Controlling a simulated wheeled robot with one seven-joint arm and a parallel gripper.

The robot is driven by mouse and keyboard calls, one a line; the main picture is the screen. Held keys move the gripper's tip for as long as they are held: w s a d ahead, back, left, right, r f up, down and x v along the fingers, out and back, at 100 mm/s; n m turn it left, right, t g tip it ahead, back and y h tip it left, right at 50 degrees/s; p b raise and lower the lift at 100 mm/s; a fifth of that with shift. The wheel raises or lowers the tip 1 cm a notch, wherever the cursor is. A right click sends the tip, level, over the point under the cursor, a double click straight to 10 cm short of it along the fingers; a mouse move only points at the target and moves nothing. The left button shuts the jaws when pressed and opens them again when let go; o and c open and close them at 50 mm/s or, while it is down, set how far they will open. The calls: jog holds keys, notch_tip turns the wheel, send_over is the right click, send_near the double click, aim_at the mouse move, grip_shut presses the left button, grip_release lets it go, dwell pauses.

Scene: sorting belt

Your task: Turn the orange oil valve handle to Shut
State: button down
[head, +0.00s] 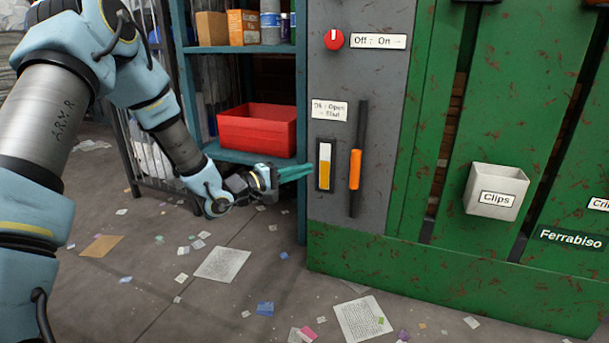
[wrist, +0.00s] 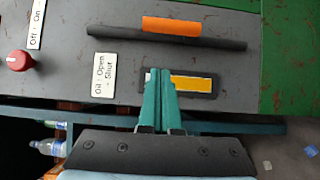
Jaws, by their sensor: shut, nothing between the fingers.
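The orange valve handle (head: 354,169) lies along an upright black pipe (head: 361,120) on the grey panel, in line with the pipe. In the wrist view, which is turned sideways, the orange handle (wrist: 172,25) lies along the pipe near the top. The label "Oil: Open – Shut" (head: 329,110) is to the upper left of the handle. My gripper (head: 310,170) is shut and empty, left of the handle and apart from it. In the wrist view, its teal fingertips (wrist: 161,72) are together and cover part of the sight gauge's left end.
The sight gauge (head: 325,166) with yellow fill sits between gripper and handle. A red knob (head: 334,39) labelled "Off: On" is above. A shelf with a red bin (head: 257,131) stands left of the panel. A clips box (head: 496,191) hangs on green slats at right. Paper litters the floor.

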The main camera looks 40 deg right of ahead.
aim_at(357, 166)
jog(key=s+d+b, duration=0.3)
jog(key=d+b, duration=0.1)
jog(key=d, duration=0.5)
jog(key=shift+d, duration=0.3)
jog(key=shift+s+d+r+m+p, duration=0.1)
jog(key=shift+s+r+m+p, duration=0.15)
jog(key=shift+p, duration=0.2)
